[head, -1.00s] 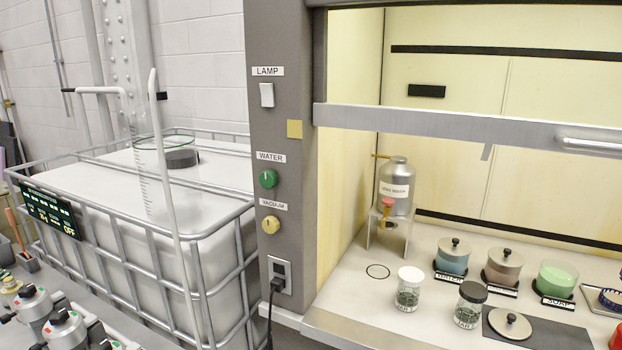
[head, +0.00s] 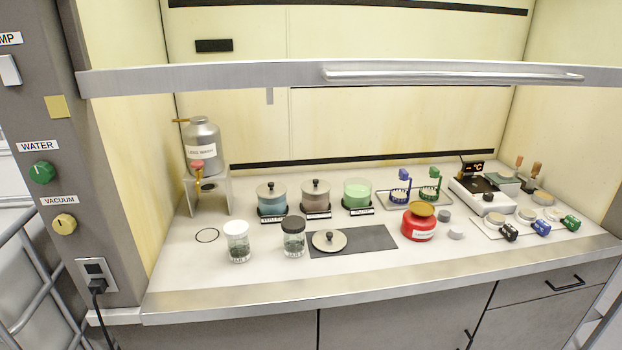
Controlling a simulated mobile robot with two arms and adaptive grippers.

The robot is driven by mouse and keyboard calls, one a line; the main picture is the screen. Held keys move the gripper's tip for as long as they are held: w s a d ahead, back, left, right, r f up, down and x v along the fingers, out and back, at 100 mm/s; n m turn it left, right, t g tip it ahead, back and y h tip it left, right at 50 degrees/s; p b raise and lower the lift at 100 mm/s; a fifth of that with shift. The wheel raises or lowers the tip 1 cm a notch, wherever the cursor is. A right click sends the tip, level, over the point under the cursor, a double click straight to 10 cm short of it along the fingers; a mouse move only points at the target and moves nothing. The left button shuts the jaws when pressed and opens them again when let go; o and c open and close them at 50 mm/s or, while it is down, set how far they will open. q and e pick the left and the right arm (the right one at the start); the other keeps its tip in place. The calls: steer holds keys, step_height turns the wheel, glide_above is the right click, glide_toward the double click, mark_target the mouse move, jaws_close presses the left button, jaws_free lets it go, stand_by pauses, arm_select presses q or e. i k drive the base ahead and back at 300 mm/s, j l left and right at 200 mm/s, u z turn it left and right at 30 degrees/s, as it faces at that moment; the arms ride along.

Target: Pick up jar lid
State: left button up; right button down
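A round metal lid with a dark knob (head: 329,241) lies flat on a dark grey mat (head: 372,239) near the front of the hood's work surface. Behind it stands an open glass jar of green contents (head: 357,195) with no lid on it. To its left stand a jar of pinkish-brown contents (head: 316,199) and a jar of blue contents (head: 272,202), both wearing similar knobbed metal lids. Neither of my grippers shows in the head view.
A white-capped jar (head: 236,241) and a black-capped jar (head: 293,236) stand left of the mat. A red container (head: 419,222) stands right. The raised sash (head: 240,75) crosses above. The worktop's front strip (head: 400,276) is clear.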

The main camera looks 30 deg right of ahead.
mark_target(329, 240)
steer(key=z, duration=1.25)
